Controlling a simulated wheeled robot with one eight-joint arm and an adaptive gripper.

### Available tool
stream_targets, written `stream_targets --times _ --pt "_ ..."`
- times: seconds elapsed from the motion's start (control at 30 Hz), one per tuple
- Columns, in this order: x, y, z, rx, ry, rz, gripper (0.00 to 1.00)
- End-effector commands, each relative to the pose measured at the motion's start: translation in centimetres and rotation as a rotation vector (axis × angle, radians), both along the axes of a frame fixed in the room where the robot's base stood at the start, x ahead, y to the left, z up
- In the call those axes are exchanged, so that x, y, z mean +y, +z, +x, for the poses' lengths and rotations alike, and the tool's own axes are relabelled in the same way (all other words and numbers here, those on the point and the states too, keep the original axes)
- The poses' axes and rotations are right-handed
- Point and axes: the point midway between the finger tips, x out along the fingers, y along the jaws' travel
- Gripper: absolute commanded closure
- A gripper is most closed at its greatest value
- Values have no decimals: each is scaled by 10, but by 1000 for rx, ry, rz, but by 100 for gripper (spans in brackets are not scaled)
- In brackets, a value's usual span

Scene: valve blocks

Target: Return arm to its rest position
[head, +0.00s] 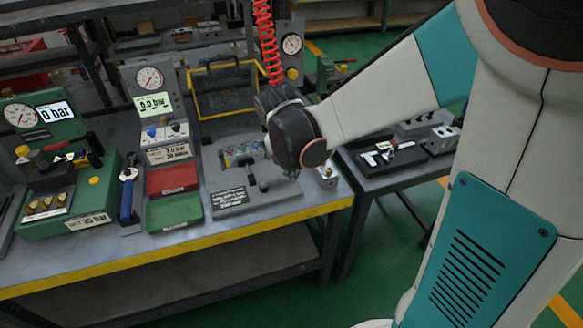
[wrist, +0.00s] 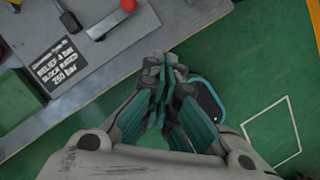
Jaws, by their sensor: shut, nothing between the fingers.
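My gripper (wrist: 170,62) is shut and empty in the wrist view. My gripper cannot be made out clearly there.
The bench holds a green test unit (head: 75,195), a gauge stand (head: 155,95), a red tray (head: 172,179), a green tray (head: 174,211) and a yellow-framed case (head: 225,100). A side table (head: 390,180) with tools stands right. A red coiled hose (head: 266,40) hangs behind my wrist.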

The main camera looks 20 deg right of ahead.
Motion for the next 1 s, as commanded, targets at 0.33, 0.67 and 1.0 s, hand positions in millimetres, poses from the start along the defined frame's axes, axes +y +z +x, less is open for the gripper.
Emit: stream_targets --times 0.33,0.67,1.0 --pt "0 0 0 0 0 0 100" --pt "3 22 -15 -89 -206 73 100" --pt "14 78 -66 -335 -912 381 100"
